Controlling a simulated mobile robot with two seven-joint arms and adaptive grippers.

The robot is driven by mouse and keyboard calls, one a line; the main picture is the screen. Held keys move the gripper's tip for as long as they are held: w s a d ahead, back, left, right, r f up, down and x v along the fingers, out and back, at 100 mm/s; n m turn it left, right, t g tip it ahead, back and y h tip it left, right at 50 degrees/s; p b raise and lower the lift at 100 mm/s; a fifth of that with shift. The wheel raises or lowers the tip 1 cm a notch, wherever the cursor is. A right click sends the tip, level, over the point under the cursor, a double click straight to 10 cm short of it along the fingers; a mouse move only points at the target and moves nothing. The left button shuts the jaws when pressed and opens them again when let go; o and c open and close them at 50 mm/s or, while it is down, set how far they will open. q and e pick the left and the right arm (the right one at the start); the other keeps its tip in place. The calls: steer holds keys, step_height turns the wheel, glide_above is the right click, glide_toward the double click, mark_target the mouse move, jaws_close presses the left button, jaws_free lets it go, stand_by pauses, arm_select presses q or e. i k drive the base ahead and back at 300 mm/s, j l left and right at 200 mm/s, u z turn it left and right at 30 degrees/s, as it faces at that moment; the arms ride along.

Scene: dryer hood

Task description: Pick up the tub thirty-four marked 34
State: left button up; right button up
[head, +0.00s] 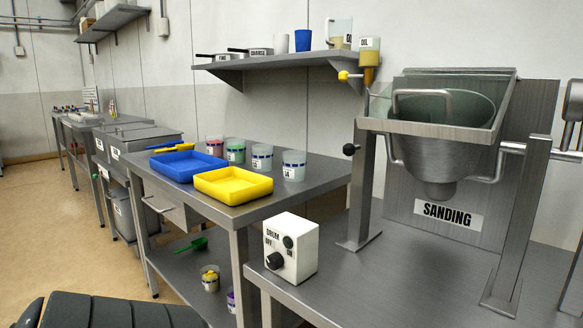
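Several clear tubs with blue bands and small labels stand in a row on the steel table: one with red contents (215,146), one with green contents (236,151), and two pale ones, the middle one (262,157) and the rightmost one (294,166). Two more tubs stand on the lower shelf, one with yellow contents (210,279) and one with purple (232,299), partly hidden by the table leg. The labels are too small to read surely, so I cannot tell which tub is 34. Neither of my grippers is in view.
A blue tray (187,165) and a yellow tray (232,185) lie in front of the tub row. A white switch box (291,248) and the SANDING machine (440,130) stand on the right bench. A wall shelf (283,63) hangs above. The floor at left is clear.

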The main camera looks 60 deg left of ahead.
mark_target(294, 162)
steer(key=u, duration=1.9)
steer(key=i+j+z, duration=0.15)
steer(key=z, duration=0.75)
steer(key=i+j+z, duration=0.15)
steer(key=j+z, duration=0.15)
steer(key=j, duration=0.25)
steer(key=j+z, duration=0.35)
steer(key=j, duration=0.15)
steer(key=j+z, duration=0.1)
steer(key=j, duration=0.5)
steer(key=i+j, duration=0.1)
steer(key=j, duration=0.5)
steer(key=i+z, duration=0.05)
